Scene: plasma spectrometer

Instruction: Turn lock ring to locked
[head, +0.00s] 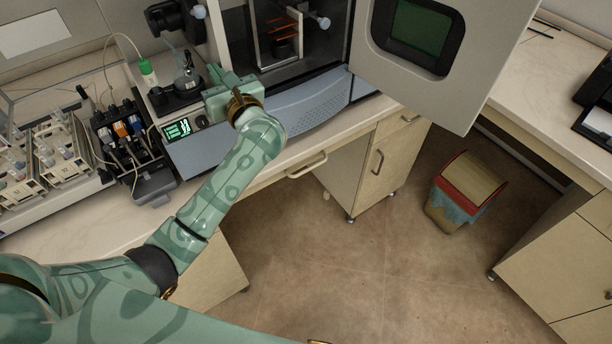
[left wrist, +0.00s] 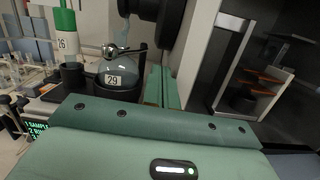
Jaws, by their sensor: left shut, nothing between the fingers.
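My left gripper (head: 217,78) is at the front of the spectrometer, just right of a small glass flask (head: 187,76). Its green fingers also show in the left wrist view (left wrist: 162,88), shut and empty. In that view the flask (left wrist: 117,82) carries a label 29 and a metal clamp at its neck. A black cylindrical part (left wrist: 152,8) hangs above and behind the fingers; it also shows in the head view (head: 165,18). I cannot clearly make out a lock ring or its position. My right gripper is not in view.
A green-capped bottle (head: 147,72) labelled 26 stands left of the flask. The spectrometer chamber (head: 285,45) is open, its door (head: 450,90) swung out to the right. Sample racks (head: 50,155) and pump tubing crowd the left. A waste bin (head: 466,190) stands on the floor.

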